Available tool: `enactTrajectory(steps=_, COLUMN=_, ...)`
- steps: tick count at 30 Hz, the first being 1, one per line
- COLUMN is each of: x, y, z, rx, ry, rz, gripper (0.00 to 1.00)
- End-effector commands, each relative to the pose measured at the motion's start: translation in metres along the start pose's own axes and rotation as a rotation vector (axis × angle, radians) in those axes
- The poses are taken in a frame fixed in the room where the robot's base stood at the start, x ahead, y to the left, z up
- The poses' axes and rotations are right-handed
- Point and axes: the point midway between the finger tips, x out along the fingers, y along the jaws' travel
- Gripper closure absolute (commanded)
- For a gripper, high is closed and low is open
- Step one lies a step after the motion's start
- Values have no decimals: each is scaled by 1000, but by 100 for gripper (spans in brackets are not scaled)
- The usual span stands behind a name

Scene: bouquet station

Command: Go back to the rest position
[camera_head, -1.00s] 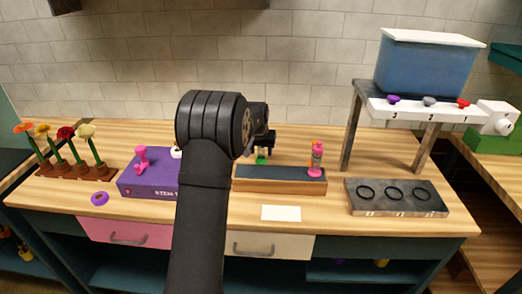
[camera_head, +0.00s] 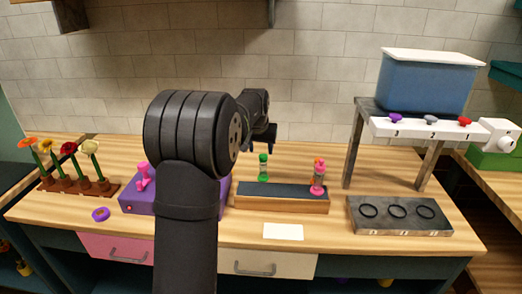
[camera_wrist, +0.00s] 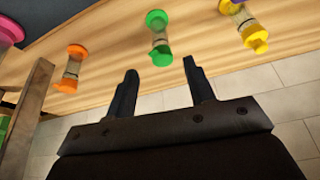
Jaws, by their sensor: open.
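My gripper (camera_wrist: 163,95) is open and empty in the wrist view, its two dark fingers apart. In the head view my gripper (camera_head: 268,142) is raised above the counter, partly hidden by my own arm. A clear vial with green ends (camera_wrist: 160,38) lies ahead of the fingers in the wrist view, apart from them. The green vial (camera_head: 263,167) stands upright behind the dark-topped wooden block in the head view. An orange-ended vial (camera_wrist: 70,68) and a yellow-ended vial (camera_wrist: 244,22) flank it in the wrist view.
A dark-topped wooden block (camera_head: 282,201) carries a pink-based vial (camera_head: 318,177) at its right end. A purple box (camera_head: 140,207) stands left, partly behind my arm. A blue tank (camera_head: 427,80) sits on a stand above a ringed grey tray (camera_head: 400,225). Potted flowers (camera_head: 72,167) stand far left.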

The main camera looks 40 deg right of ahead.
Motion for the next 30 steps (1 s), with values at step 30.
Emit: enactTrajectory(steps=30, x=110, y=0, z=-6, rx=0, ry=5, rz=0, gripper=51)
